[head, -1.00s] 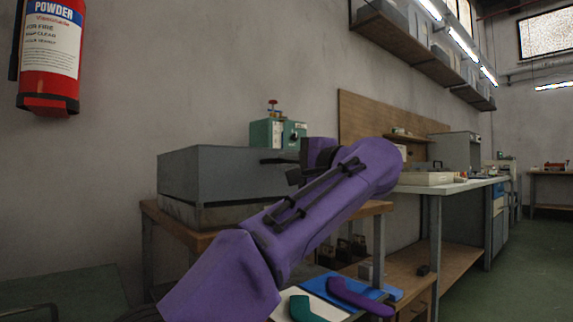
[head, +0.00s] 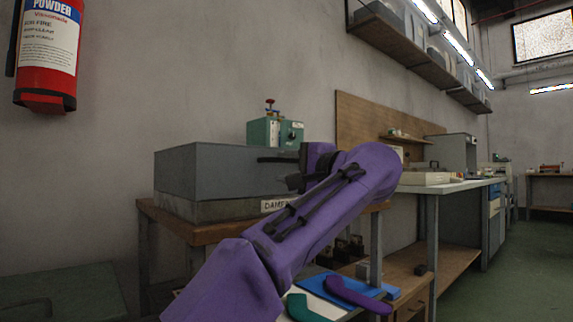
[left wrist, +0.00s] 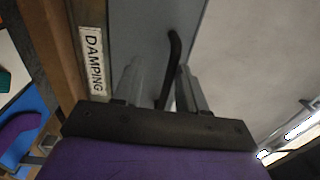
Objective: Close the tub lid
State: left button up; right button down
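The grey tub (head: 215,211) stands on a wooden table, with its deep darker grey lid (head: 225,170) lying level over it. I see no gap along the visible edge; my arm hides the right end. A black handle (head: 275,159) sticks out from the lid. My left gripper (head: 292,168) is at this handle. In the left wrist view its two fingers (left wrist: 158,88) stand apart on either side of the handle (left wrist: 174,48), with space showing on one side. A white "DAMPING" label (left wrist: 93,60) is on the tub's front. My right gripper is not in view.
A green device (head: 275,132) with a red knob stands behind the tub. Below my arm lie a purple sock shape (head: 355,295) on a blue board and a teal one (head: 303,306). A workbench (head: 450,187) extends to the right; a fire extinguisher (head: 47,55) hangs upper left.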

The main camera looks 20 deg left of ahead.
pick_arm(q)
jog(key=shift+a+r, duration=0.1)
dwell(0.3)
